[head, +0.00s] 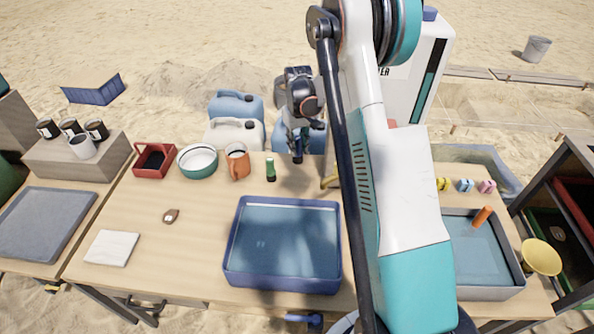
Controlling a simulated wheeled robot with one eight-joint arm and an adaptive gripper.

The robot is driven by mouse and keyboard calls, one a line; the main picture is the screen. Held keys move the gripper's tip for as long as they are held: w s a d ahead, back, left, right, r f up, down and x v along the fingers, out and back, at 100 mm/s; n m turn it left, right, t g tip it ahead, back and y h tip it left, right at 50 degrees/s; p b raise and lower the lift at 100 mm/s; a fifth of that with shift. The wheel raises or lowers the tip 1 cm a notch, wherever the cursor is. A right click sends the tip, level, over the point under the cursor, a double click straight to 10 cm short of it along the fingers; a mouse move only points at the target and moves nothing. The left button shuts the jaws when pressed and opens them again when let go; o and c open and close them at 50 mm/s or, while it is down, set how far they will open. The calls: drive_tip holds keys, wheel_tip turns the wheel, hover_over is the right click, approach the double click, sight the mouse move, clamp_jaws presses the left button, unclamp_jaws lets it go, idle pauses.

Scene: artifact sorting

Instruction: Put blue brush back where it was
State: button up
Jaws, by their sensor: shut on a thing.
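My gripper (297,152) hangs above the back middle of the wooden table, left of my arm, pointing down. It is shut on a small, dark, narrow thing, most likely the blue brush; its colour and shape are hard to make out here. A green-handled thing (271,170) stands upright on the table just left of my gripper. A large blue tray (232,252) lies in front, with a bare bottom apart from shadow.
An orange-brown mug (238,164), a teal bowl (198,164) and a red caddy (153,162) line the back left. Blue jugs (238,106) and a white jug (235,134) stand behind. A grey tray (503,292) at right holds an orange cylinder (482,216). The left-middle tabletop is mostly clear.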

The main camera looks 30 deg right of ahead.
wheel_tip(320, 180, down, 10)
drive_tip(key=b, duration=0.2)
drive_tip(key=shift+f+b, duration=0.2)
drive_tip(key=shift+b, duration=0.2)
drive_tip(key=shift+f, duration=0.1)
drive_tip(key=shift+f, duration=0.1)
drive_tip(key=o, duration=1)
wheel_tip(320, 180, up, 12)
drive_tip(key=p, duration=0.4)
drive_tip(key=shift+r, duration=0.25)
